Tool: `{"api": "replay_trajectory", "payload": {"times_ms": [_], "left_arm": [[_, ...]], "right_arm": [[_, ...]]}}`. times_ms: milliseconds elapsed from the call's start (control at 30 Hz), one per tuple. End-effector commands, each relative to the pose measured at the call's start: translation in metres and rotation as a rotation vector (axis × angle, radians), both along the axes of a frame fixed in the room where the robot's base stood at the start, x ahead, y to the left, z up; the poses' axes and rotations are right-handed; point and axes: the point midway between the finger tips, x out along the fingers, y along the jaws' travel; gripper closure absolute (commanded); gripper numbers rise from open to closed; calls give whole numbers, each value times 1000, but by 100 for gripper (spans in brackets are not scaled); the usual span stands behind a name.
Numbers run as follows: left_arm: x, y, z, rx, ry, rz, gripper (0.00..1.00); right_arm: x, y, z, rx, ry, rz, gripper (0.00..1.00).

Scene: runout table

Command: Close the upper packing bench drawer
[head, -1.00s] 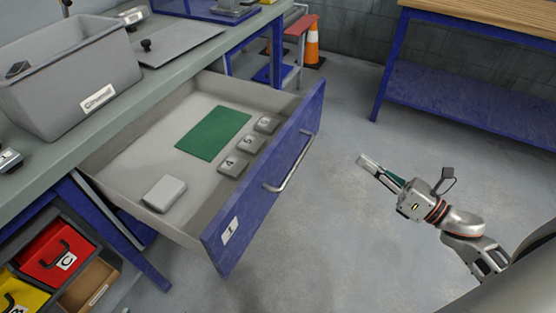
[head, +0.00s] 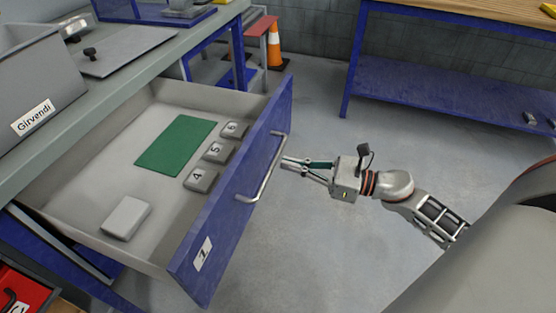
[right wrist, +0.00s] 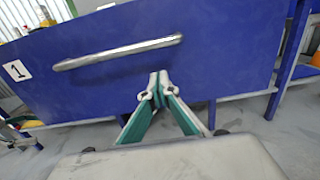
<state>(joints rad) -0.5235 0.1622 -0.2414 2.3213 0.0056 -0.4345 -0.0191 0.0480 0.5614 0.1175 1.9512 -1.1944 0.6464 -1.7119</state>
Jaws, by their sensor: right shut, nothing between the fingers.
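The upper drawer (head: 130,232) of the packing bench is pulled out, its grey inside showing. Its blue front (head: 215,222) faces right and carries a silver bar handle (head: 262,172). The right wrist view shows the blue front (right wrist: 225,75) close up, with the handle (right wrist: 118,52) and a label reading 1 (right wrist: 16,71). My right gripper (head: 284,163) is shut and empty, pointing at the front beside the handle. In the right wrist view its fingertips (right wrist: 159,84) lie just below the handle. I cannot tell whether they touch the front. My left gripper is not in view.
The drawer holds a green sheet (head: 176,145), numbered grey blocks (head: 215,151) and a pale block (head: 126,217). A grey bin (head: 40,85) stands on the bench top. A blue-legged table (head: 420,95) and an orange cone (head: 275,48) stand behind. The floor right of the drawer is clear.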

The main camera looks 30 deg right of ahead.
Motion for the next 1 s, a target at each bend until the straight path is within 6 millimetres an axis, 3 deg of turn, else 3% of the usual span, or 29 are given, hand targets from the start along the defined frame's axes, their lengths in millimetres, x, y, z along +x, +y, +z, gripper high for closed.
{"api": "replay_trajectory", "payload": {"times_ms": [267,767,1000], "left_arm": [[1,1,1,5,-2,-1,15],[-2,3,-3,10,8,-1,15],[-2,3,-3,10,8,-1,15]], "right_arm": [[26,20,1,2,-1,0,100],[29,23,0,2,1,0,100],[42,33,1,1,-2,0,100]]}}
